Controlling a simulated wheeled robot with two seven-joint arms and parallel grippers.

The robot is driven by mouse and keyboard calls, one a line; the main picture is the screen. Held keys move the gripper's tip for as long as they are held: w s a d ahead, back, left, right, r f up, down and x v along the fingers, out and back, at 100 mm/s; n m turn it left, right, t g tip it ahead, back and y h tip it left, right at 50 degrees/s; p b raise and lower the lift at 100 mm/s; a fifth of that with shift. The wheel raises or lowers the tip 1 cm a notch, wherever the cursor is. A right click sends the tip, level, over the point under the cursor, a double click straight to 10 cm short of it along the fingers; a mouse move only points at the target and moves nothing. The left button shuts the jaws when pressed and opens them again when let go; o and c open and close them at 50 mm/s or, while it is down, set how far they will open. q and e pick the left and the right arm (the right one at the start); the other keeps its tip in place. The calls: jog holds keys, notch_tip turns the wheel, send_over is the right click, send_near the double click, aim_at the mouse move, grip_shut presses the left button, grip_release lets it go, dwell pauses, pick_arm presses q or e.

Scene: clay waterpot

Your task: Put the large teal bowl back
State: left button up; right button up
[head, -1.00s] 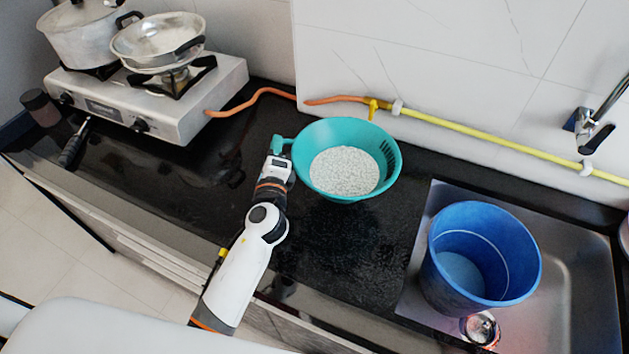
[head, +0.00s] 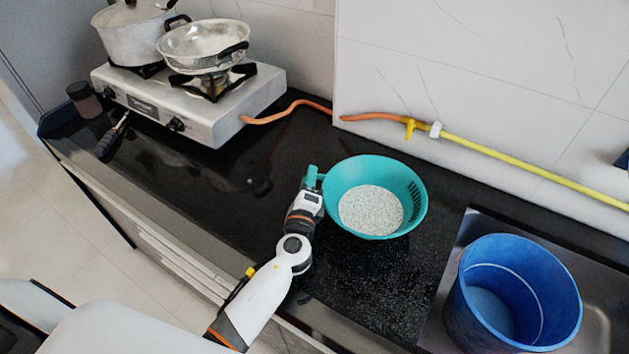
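The large teal bowl (head: 413,220) is over the dark counter in the middle of the head view. White grains (head: 371,209) cover its bottom, and slots run along its right side. A teal handle (head: 313,173) sticks out on its left side. My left gripper (head: 309,187) is at this handle and appears shut on it; the fingertips are mostly hidden. The bowl looks roughly level. I cannot tell whether its base touches the counter. My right gripper is not in view.
A gas stove (head: 215,122) with a lidded pot (head: 133,40) and a metal pan (head: 203,47) stands at the back left. A blue bucket (head: 467,310) stands in the sink (head: 437,318) at right. A yellow hose (head: 520,170) runs along the wall. The counter left of the bowl is clear.

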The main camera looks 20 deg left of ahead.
pick_arm(q)
jog(key=b+v, duration=0.2)
jog(key=v, duration=0.8)
jog(key=shift+s+d+b, duration=0.15)
jog(key=shift+s+b, duration=0.15)
jog(key=shift+s, duration=0.05)
jog(key=shift+s+d+r, duration=0.1)
jog(key=shift+s, duration=0.5)
jog(key=shift+d, duration=0.1)
